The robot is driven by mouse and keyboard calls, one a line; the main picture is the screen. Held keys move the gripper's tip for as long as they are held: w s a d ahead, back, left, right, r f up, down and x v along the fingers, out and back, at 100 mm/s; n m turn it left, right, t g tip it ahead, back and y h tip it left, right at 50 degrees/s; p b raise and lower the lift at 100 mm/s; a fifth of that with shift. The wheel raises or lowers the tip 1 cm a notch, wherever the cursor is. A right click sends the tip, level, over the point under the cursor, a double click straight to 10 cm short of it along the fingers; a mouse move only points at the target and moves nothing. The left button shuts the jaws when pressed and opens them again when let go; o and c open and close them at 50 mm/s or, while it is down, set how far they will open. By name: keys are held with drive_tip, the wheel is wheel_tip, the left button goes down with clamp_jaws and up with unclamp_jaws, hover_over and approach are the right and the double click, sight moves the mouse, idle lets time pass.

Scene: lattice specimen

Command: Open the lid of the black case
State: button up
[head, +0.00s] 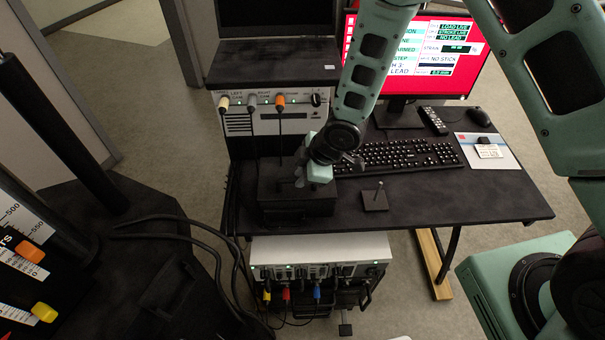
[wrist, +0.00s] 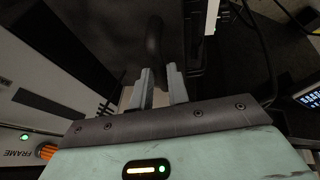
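The black case (head: 290,207) sits on the left part of the dark desk, and its lid looks shut. My gripper (head: 302,176) is low over the case top, pointing down at it, and my wrist hides part of the lid. In the wrist view my gripper (wrist: 159,72) has its two grey fingers parted, with a gap between them. A dark curved handle (wrist: 153,36) stands at the gap, at or just beyond the fingertips. I cannot tell whether the fingers touch it.
A small dark block with an upright pin (head: 375,198) stands right of the case. A keyboard (head: 405,156), remote (head: 434,121), mouse (head: 478,117) and monitor (head: 455,55) are farther right and back. A white instrument with plugged cables (head: 245,124) stands behind the case. The front right desk is clear.

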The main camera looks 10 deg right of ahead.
clamp_jaws()
drive_tip(key=shift+r, duration=0.1)
drive_tip(key=shift+w+d+r+p, duration=0.1)
drive_tip(key=shift+w+r+p, duration=0.35)
drive_tip(key=shift+r+p, duration=0.25)
drive_tip(key=w+d+r+p, duration=0.1)
drive_tip(key=w+r+p, duration=0.1)
drive_tip(key=w, duration=0.4)
drive_tip(key=w+d+r+p, duration=0.1)
drive_tip(key=w+r+p, duration=0.2)
drive_tip(key=w+p, duration=0.1)
drive_tip(key=shift+w+r+p, duration=0.15)
drive_tip(key=shift+w+p, duration=0.25)
drive_tip(key=shift+w, duration=0.5)
